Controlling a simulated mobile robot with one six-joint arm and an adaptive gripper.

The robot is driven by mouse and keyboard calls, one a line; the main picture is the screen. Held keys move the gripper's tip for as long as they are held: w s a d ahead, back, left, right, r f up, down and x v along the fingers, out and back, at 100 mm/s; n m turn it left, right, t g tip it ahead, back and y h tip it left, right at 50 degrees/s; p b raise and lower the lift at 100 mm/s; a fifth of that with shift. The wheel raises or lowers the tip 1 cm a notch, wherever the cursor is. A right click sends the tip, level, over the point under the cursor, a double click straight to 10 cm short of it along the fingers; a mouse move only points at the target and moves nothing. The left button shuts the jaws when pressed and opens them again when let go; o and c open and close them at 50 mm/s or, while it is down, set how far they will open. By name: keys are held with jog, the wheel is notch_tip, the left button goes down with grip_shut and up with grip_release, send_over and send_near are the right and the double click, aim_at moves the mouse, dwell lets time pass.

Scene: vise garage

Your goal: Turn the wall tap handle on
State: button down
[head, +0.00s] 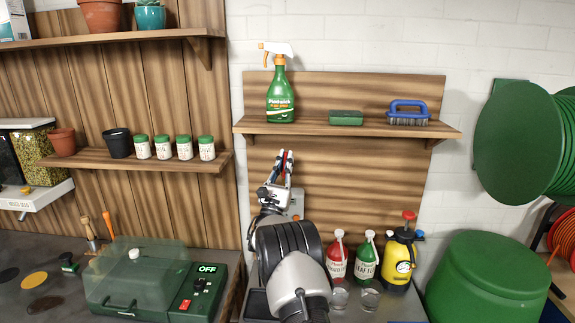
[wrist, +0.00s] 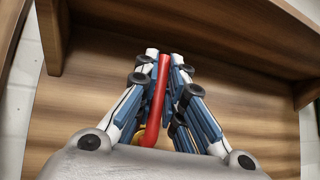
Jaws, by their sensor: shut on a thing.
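The wall tap handle (wrist: 155,103) is a red lever. In the wrist view it stands lengthwise between the fingers of my gripper (wrist: 164,62), which are shut on it. A bit of brass-coloured metal shows at its lower end. In the head view my gripper (head: 284,160) is up against the wooden back panel, under the shelf. There the handle is mostly hidden by the fingers, with only a little red showing. The rest of the tap is hidden behind my gripper and arm.
The shelf (head: 345,129) above my gripper holds a green spray bottle (head: 281,95), a sponge (head: 345,118) and a blue brush (head: 408,113). Red (head: 337,262) and green (head: 366,262) bottles and a yellow sprayer (head: 399,262) stand right of my arm. A green machine (head: 197,300) is left.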

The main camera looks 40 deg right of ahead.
dwell(0.4)
jog(key=c, duration=1.7)
grip_release()
jog(key=shift+o, duration=0.2)
jog(key=shift+f, duration=0.1)
jog(key=v, duration=1.2)
